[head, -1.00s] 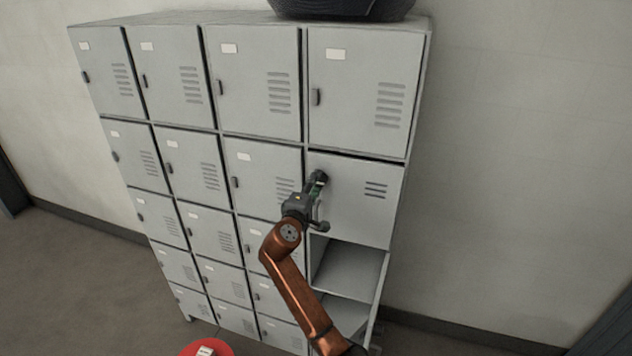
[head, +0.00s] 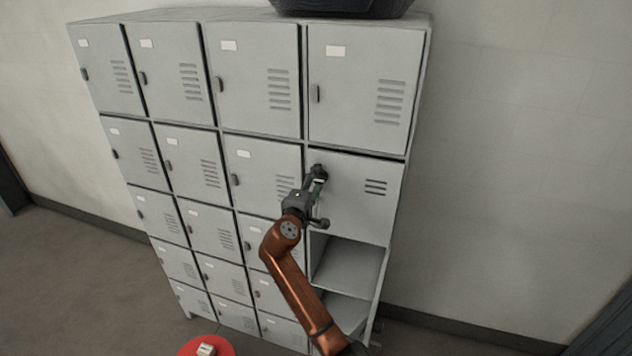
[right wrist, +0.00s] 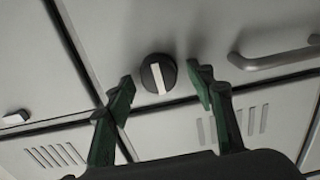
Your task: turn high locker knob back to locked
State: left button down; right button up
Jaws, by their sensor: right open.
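The locker knob (right wrist: 158,74) is a round black knob with a white bar across it, on a grey locker door (head: 362,205) in the right column, second row from the top. In the right wrist view the bar runs nearly up and down the picture, slightly tilted. My right gripper (right wrist: 165,90) is open, with a green, dark-tipped finger on each side of the knob and gaps between. I cannot tell how deep the fingertips reach. In the head view my right gripper (head: 318,182) hides the knob. My left gripper is not in view.
A bar handle (right wrist: 275,58) is on the same door, right of the fingers in the wrist view. Below the door is an open compartment (head: 347,265). A dark round object sits on top (head: 345,6). A red round surface (head: 222,346) is at the bottom.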

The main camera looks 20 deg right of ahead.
jog(key=v, duration=1.2)
